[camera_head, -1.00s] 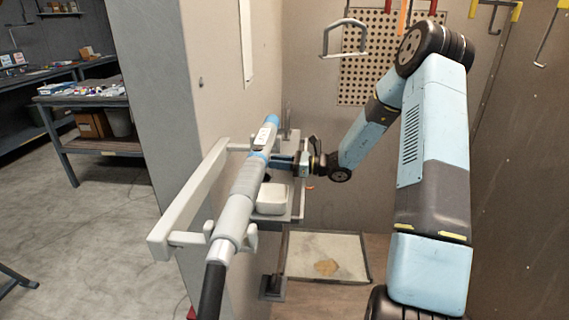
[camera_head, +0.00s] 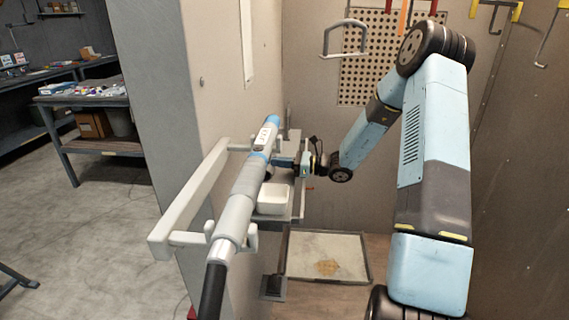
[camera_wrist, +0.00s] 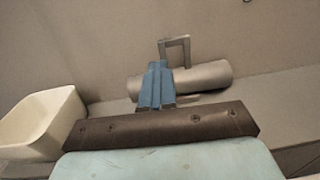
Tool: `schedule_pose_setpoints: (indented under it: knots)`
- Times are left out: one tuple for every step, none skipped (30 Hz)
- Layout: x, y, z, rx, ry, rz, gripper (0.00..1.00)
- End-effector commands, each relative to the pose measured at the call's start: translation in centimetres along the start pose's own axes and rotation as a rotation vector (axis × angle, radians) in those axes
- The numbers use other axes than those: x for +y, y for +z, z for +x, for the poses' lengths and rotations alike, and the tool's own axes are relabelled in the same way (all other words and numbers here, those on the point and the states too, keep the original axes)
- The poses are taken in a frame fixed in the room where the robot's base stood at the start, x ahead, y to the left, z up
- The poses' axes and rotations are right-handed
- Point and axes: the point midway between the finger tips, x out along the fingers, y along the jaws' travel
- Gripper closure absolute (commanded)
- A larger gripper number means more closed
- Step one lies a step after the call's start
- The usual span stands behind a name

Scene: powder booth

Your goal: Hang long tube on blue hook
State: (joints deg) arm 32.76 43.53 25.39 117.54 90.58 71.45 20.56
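The long tube (camera_head: 240,200) is grey and white with blue bands and a black near end. It lies on the prongs of a pale wall rack (camera_head: 190,200) in the head view. My gripper (camera_head: 280,160) reaches its far part from the right. In the wrist view, a grey tube section (camera_wrist: 205,77) lies crosswise at the blue fingers (camera_wrist: 155,85) of my gripper. The fingers overlap it, and I cannot tell whether they are closed on it. I cannot make out a blue hook; the hooks in view look grey, orange and yellow.
A white bin (camera_head: 272,198) stands on a shelf beside the tube; it shows in the wrist view (camera_wrist: 45,120). A grey hook (camera_head: 345,38) hangs before a perforated panel (camera_head: 362,85). A framed tray (camera_head: 328,258) is below. Open floor lies left.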

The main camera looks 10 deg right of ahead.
Motion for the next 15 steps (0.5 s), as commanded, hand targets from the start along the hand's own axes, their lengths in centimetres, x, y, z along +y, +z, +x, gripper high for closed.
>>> schedule_pose_setpoints:
  knots:
    - [-0.1, -0.5, -0.2, 0.009, -0.005, 0.005, 1.0]
    - [-0.1, -0.5, -0.2, 0.009, -0.005, 0.005, 1.0]
    - [-0.1, -0.5, -0.3, 0.01, -0.005, 0.005, 1.0]
    - [-0.1, -0.5, -0.3, 0.01, -0.005, 0.005, 1.0]
    - [-0.1, -0.4, -0.2, 0.009, -0.005, 0.005, 1.0]
    - [-0.1, -0.4, -0.2, 0.009, -0.005, 0.005, 1.0]
    - [-0.1, -0.4, -0.2, 0.009, -0.005, 0.005, 1.0]
    - [-0.1, -0.3, -0.2, 0.009, -0.005, 0.004, 1.0]
    - [-0.1, -0.2, -0.2, 0.009, -0.005, 0.004, 1.0]
    - [-0.1, -0.1, -0.2, 0.009, -0.005, 0.004, 1.0]
    - [-0.1, 0.0, -0.2, 0.008, -0.005, 0.003, 1.0]
    - [-0.1, 0.3, -0.2, 0.008, -0.005, 0.003, 1.0]
    - [-0.1, 0.5, -0.2, 0.007, -0.004, 0.002, 1.0]
    - [-0.1, 0.7, -0.2, 0.007, -0.004, 0.002, 1.0]
    - [-0.1, 1.0, -0.2, 0.006, -0.004, 0.002, 1.0]
